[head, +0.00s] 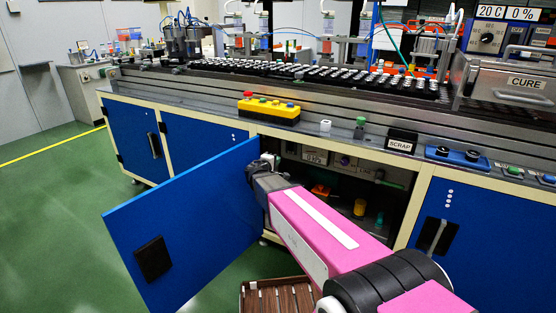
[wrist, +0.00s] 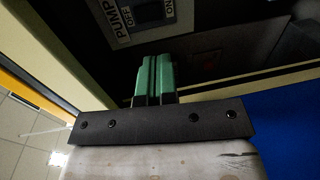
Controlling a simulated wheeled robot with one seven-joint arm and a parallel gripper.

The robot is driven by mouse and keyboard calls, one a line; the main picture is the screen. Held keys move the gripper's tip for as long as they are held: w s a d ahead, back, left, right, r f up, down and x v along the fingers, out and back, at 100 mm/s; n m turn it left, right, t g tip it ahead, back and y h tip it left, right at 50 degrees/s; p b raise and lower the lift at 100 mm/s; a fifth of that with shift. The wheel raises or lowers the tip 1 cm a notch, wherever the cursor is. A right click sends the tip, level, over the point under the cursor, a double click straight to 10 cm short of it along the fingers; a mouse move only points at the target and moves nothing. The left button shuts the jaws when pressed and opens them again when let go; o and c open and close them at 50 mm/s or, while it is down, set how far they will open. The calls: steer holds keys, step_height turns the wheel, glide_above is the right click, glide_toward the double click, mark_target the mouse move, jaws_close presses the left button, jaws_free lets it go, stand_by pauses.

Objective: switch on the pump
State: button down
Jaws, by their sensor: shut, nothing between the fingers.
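The pump panel (wrist: 118,28) is in the wrist view at the top, with the words PUMP, OFF and ON. A dark switch (wrist: 150,12) sits beside the lettering, cut off by the top edge, so I cannot tell its position. My gripper (wrist: 154,58) has green fingers closed together, with nothing between them. The fingertips point toward the panel, below it in the picture, and look apart from it. In the head view my arm reaches to the open cabinet, and the fingers are too small to make out.
The open blue cabinet door (head: 185,232) stands left of my arm. The bench edge runs above the opening. A brown slatted crate (head: 258,298) is on the floor below.

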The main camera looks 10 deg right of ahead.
mark_target(290, 150)
steer(key=x, duration=1.2)
steer(key=shift+w+d, duration=0.15)
steer(key=shift+w, duration=0.05)
steer(key=shift+s, duration=0.1)
steer(key=shift+s+a+f, duration=0.1)
steer(key=shift+s+a, duration=0.1)
steer(key=shift+a, duration=0.1)
steer(key=s+a+f, duration=0.1)
steer(key=s+a, duration=0.6)
steer(key=s, duration=0.3)
steer(key=shift+s+a+f, duration=0.3)
steer(key=shift+s, duration=0.1)
